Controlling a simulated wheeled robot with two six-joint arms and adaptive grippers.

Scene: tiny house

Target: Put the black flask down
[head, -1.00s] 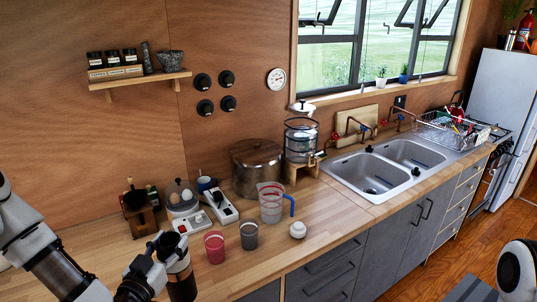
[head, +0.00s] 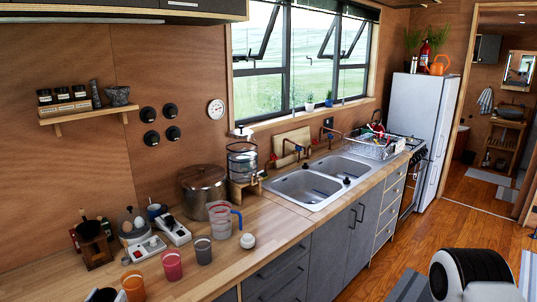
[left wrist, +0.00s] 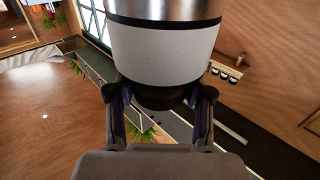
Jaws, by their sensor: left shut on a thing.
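My left gripper (left wrist: 158,97) is shut on the black flask (left wrist: 165,48) in the left wrist view. The held flask shows a broad pale band, dark rings and a metallic end, and its dark narrower part sits between the fingers. In the head view only a small dark and white part of my left arm shows at the bottom left edge. The flask cannot be made out there. The wooden counter (head: 205,284) runs below. My right gripper is not in view.
An orange cup (head: 133,286), a red cup (head: 172,266) and a grey cup (head: 203,250) stand in a row near the counter's front. Bare counter lies right of the jug.

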